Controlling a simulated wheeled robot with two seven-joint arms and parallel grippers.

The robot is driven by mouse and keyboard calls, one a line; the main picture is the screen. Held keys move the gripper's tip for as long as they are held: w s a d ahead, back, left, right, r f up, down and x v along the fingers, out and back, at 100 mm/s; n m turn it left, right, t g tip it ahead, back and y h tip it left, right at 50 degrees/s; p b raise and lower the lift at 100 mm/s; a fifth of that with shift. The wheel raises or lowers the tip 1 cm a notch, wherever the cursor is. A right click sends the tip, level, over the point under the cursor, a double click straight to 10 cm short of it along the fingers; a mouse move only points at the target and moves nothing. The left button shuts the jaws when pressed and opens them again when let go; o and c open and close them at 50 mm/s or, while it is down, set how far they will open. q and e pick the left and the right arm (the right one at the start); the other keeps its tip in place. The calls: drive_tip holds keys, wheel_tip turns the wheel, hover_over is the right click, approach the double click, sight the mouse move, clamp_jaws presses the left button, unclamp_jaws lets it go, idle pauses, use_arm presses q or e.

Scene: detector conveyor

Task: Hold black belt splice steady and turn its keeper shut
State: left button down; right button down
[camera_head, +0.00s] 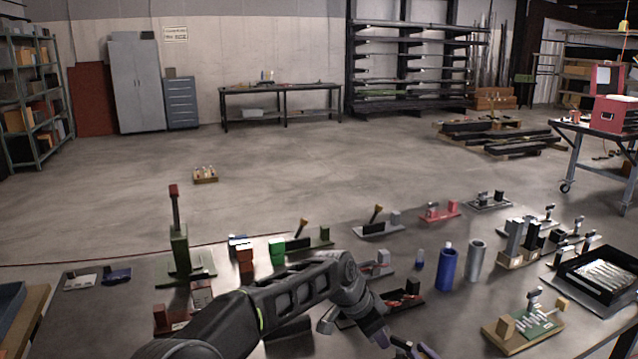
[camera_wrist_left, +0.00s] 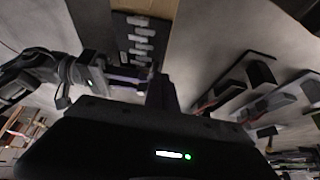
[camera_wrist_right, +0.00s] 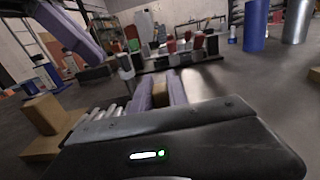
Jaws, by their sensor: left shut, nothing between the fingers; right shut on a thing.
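The black belt splice (camera_wrist_left: 122,45) shows in the left wrist view as a dark plate with several pale bars and a tan block at its end. In the right wrist view its pale rods (camera_wrist_right: 110,112) and a tan block (camera_wrist_right: 42,115) stand left of my right gripper (camera_wrist_right: 162,85). My left gripper (camera_head: 380,338) is shut and empty, above and close to the splice. I cannot make out the keeper.
A similar green splice (camera_head: 545,327) with tan blocks stands on the right of the table. A blue cylinder (camera_head: 446,268) and a grey cylinder (camera_head: 476,262) stand behind the grippers. A black tray (camera_head: 570,282) is at the right edge. Several small fixtures crowd the table.

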use_arm(q)
drive_tip(key=shift+r, duration=2.9)
drive_tip(key=shift+s+d+r, duration=0.1)
drive_tip(key=shift+s+r, duration=0.15)
drive_tip(key=shift+s, duration=0.25)
drive_tip(key=shift+s+d+r, duration=0.1)
drive_tip(key=shift+s+r, duration=0.15)
drive_tip(key=shift+s, duration=0.2)
drive_tip(key=shift+f, duration=0.15)
drive_tip(key=shift+f, duration=3.4)
drive_tip(key=shift+w+d, duration=0.35)
drive_tip(key=shift+d, duration=0.15)
